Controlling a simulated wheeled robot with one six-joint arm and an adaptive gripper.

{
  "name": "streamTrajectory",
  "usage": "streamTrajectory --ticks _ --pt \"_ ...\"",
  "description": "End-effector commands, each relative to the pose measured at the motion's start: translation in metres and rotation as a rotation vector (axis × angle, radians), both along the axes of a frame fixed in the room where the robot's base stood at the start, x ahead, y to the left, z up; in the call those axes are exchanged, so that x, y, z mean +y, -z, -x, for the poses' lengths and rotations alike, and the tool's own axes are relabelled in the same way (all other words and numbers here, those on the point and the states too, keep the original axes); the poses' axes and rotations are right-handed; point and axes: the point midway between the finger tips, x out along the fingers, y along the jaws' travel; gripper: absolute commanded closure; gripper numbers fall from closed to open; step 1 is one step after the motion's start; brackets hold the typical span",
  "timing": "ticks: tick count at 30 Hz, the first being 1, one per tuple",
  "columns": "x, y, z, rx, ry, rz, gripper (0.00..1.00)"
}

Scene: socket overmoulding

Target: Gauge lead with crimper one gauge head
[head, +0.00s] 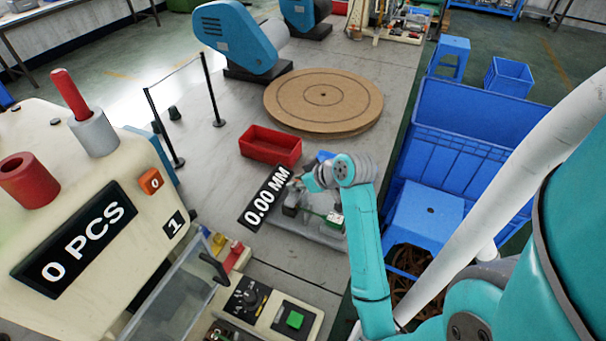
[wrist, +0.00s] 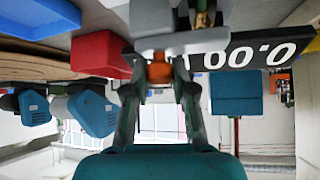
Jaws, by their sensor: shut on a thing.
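The gauge's black display (head: 265,197) reads 0.00 MM and stands beside a grey gauge stand (head: 318,231) on the bench. It also shows upside down in the wrist view (wrist: 243,54). My gripper (head: 297,187) is low over the gauge stand, just right of the display. In the wrist view my gripper (wrist: 158,82) is shut on a small orange-brown piece (wrist: 158,71), apparently part of the lead. A grey block (wrist: 165,42) lies right in front of the fingertips; I cannot tell whether the lead touches it. Most of the lead is hidden.
A red bin (head: 270,147) and a round brown turntable (head: 323,100) lie behind the gauge. A cream machine (head: 90,200) showing 0 PCS stands at left. A control box with a green button (head: 294,320) is in front. Blue crates (head: 455,135) stand right of the bench.

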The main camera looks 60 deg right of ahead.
Motion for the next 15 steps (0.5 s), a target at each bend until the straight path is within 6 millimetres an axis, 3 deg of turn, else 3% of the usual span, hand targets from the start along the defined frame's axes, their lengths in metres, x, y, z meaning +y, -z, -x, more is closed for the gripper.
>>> streamTrajectory --ticks 9,10,12,15 --pt "0.0068 0.0005 0.0010 0.002 -0.004 -0.004 1.00" --pt "0.0069 0.0005 0.0009 0.001 -0.004 -0.004 0.67" --pt "0.0067 0.0005 0.0008 0.001 -0.004 -0.004 0.50" --pt "0.0060 0.0003 0.0008 0.001 -0.002 -0.002 0.49"
